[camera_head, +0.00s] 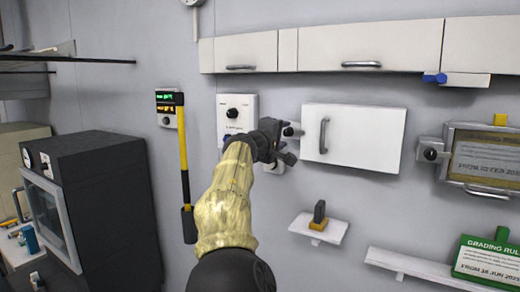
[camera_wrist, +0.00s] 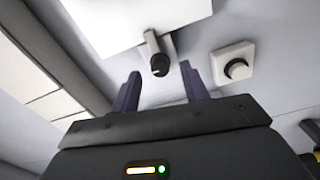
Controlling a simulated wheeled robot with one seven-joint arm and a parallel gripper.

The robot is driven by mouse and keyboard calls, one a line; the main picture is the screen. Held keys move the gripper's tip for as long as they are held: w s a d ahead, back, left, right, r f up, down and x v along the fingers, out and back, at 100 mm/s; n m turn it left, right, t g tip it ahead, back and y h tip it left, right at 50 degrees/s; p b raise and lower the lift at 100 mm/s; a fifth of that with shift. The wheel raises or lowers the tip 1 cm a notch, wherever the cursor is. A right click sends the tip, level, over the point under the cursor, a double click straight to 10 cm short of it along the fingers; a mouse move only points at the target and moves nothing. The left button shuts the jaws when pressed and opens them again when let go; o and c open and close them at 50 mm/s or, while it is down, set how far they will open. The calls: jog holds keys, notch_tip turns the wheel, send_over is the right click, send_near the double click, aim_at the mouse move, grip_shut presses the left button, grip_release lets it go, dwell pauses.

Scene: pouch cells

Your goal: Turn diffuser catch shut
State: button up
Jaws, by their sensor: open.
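A white wall box (camera_head: 352,136) with a grey handle has a catch (camera_head: 292,131) at its left edge. In the wrist view this catch is a pale bar with a black round knob (camera_wrist: 159,65), beside the white box (camera_wrist: 130,18). I cannot tell from its look alone that it is the diffuser catch. My gripper (camera_head: 287,142) is close to it and partly hides it in the head view. In the wrist view my gripper (camera_wrist: 160,78) is open and empty, with the knob seen between its fingertips. Contact is not visible.
A dial panel (camera_head: 237,116) is on the wall left of the catch; its dial (camera_wrist: 236,68) shows in the wrist view. A framed box (camera_head: 482,160) with another catch (camera_head: 431,153) hangs at right. A small shelf (camera_head: 318,230) is below; cupboards (camera_head: 370,45) are above.

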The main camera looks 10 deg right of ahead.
jog(key=b+v, duration=0.6)
jog(key=v, duration=0.8)
jog(key=shift+s+a+b, duration=0.25)
jog(key=shift+s+b, duration=0.1)
